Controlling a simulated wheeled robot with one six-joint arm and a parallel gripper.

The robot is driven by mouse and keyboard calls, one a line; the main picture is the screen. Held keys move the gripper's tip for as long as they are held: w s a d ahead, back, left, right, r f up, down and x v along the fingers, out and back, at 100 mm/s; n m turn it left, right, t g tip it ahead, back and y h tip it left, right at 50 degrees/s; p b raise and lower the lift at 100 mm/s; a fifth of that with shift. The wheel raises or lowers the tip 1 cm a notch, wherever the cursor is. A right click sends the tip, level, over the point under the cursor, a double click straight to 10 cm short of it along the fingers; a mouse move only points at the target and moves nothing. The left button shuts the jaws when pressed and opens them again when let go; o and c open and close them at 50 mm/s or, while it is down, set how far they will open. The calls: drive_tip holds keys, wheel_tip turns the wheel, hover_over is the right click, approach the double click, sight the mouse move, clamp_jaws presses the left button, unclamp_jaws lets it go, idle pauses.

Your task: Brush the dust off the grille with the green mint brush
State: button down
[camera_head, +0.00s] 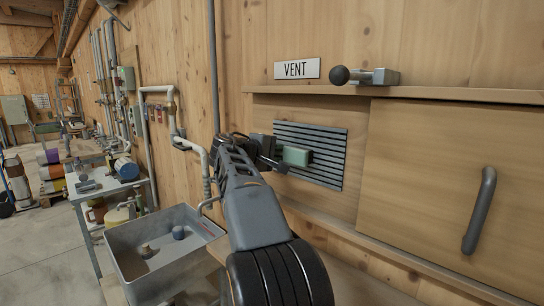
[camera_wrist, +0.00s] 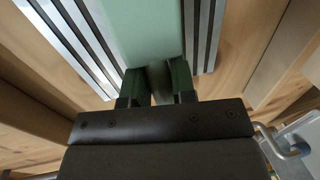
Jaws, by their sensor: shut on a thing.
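The grille (camera_head: 328,139) is a panel of dark slats on the wooden wall under a VENT sign. The green mint brush (camera_head: 297,156) is in front of its left part and appears to be against the slats; exact contact cannot be told. My gripper (camera_head: 275,161) is shut on the brush's handle. In the wrist view, my gripper (camera_wrist: 160,84) has its two fingers on either side of the handle, and the mint brush (camera_wrist: 143,30) covers the middle of the grille (camera_wrist: 204,35). No dust can be made out on the visible slats.
A wooden sliding panel (camera_head: 450,180) with a grey handle (camera_head: 479,210) is right of the grille. A ledge with a ball-ended lever (camera_head: 365,76) runs above. A grey bin (camera_head: 158,253) stands lower left, beside a bench (camera_head: 104,186).

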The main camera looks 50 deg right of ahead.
sight(288, 155)
drive_tip(key=shift+s, duration=0.35)
drive_tip(key=shift+s+a+b, duration=0.1)
drive_tip(key=shift+s+b, duration=1)
drive_tip(key=shift+s, duration=0.6)
drive_tip(key=shift+s+b, duration=1.45)
drive_tip(key=shift+s, duration=2.35)
drive_tip(key=shift+w, duration=0.1)
drive_tip(key=shift+w+r, duration=0.1)
drive_tip(key=shift+w+p, duration=1.3)
drive_tip(key=shift+w, duration=2.35)
drive_tip(key=shift+w+p, duration=1)
drive_tip(key=shift+w, duration=0.9)
drive_tip(key=w+p, duration=0.8)
drive_tip(key=w, duration=0.3)
